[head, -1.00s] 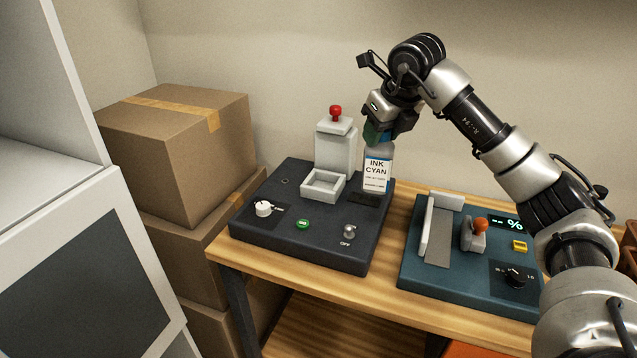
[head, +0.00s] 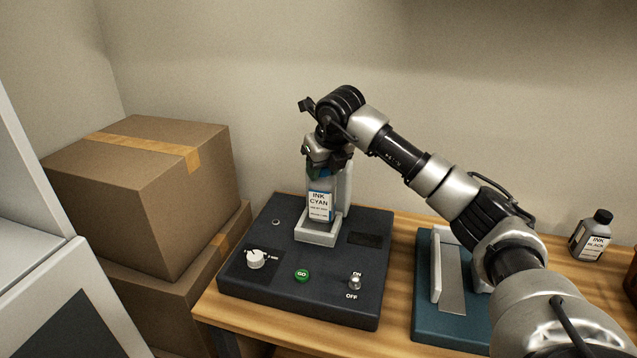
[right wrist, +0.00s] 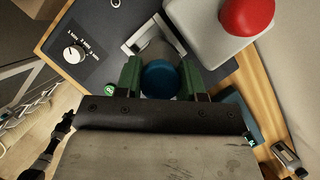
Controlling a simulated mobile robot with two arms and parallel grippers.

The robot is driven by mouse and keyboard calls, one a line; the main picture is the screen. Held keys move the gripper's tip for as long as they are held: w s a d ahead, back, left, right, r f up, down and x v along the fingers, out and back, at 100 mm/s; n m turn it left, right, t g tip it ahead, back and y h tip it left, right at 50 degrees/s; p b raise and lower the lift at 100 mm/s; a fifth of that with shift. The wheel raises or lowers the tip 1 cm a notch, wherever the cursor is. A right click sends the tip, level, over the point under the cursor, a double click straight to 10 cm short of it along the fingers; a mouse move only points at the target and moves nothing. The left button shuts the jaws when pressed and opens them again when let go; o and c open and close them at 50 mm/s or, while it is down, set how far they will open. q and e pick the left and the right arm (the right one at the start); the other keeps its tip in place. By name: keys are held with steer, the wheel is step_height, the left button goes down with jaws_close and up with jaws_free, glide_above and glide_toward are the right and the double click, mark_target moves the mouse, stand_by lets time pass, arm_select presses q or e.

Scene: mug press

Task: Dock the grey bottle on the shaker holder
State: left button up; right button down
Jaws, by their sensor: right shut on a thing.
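The grey bottle (head: 320,202) has a white INK CYAN label and a blue cap (right wrist: 160,78). My right gripper (head: 322,170) is shut on the bottle near its cap, from above; the green fingers (right wrist: 160,92) flank the cap in the right wrist view. The bottle looks upright. The shaker holder is a pale square frame (head: 318,239) on the dark machine, and it also shows in the right wrist view (right wrist: 135,46). The bottle's base is over or inside the frame; I cannot tell whether it touches the floor of it.
The dark machine (head: 255,292) carries a white dial (head: 255,259), green GO button (head: 302,275) and ON/OFF switch (head: 355,283). A pale post with a red knob (right wrist: 247,15) stands close behind the holder. A teal device (head: 427,318) and black ink bottle (head: 590,238) are to the right.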

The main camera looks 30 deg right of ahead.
mark_target(319, 185)
steer(key=shift+w+a+f, duration=0.25)
step_height(319, 185, down, 3)
steer(key=shift+f, duration=0.1)
steer(key=shift+f+p, duration=0.3)
steer(key=shift+f, duration=0.05)
arm_select(q)
steer(key=shift+w+r, duration=0.3)
steer(key=shift+w, duration=0.3)
arm_select(e)
steer(key=c, duration=1)
jaws_free()
steer(key=shift+f, duration=0.15)
steer(key=shift+o, duration=0.2)
arm_select(q)
steer(key=shift+w+d+f+b, duration=0.1)
steer(key=shift+f+b, duration=0.15)
steer(key=shift+b, duration=0.1)
arm_select(e)
steer(key=v, duration=1.2)
